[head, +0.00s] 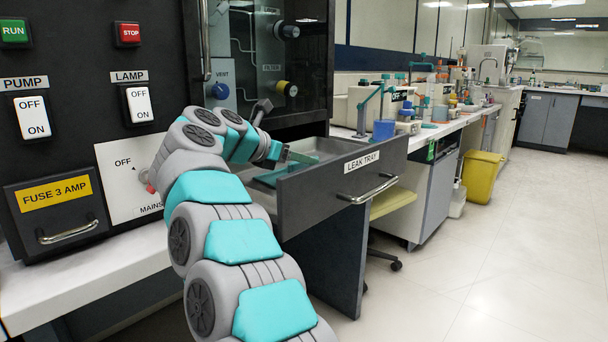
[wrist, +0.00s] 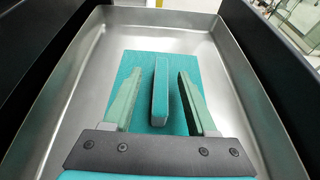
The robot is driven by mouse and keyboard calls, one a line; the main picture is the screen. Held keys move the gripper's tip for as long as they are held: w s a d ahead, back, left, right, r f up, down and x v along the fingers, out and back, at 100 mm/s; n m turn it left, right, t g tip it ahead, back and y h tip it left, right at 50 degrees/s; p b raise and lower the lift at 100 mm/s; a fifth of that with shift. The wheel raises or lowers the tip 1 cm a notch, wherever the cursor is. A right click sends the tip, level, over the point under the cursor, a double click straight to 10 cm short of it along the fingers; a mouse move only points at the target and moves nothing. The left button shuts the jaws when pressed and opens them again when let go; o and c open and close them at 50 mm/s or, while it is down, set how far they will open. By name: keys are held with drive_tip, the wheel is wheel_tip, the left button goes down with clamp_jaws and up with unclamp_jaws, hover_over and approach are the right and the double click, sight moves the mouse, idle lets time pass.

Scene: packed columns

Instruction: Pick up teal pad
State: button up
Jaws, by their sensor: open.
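The teal pad (wrist: 160,95) lies flat in the metal-lined leak tray (wrist: 65,110), with an upright teal ridge along its middle. In the head view the pad (head: 268,179) shows only in part, behind the tray's front and near my arm. My gripper (wrist: 158,76) is open above the pad, with one pale green finger on each side of the ridge. Gaps show between the ridge and both fingers, and nothing is held. In the head view my gripper (head: 296,158) reaches into the open drawer; whether its tips touch the pad's base cannot be told.
The drawer's dark front, labelled LEAK TRAY (head: 362,160), and its handle (head: 370,190) stick out over the floor. A black control panel (head: 75,75) stands at left. A yellow bin (head: 482,177) stands by the far bench. The floor at right is clear.

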drive_tip(key=shift+x, duration=1.6)
drive_tip(key=shift+s, duration=0.1)
clamp_jaws()
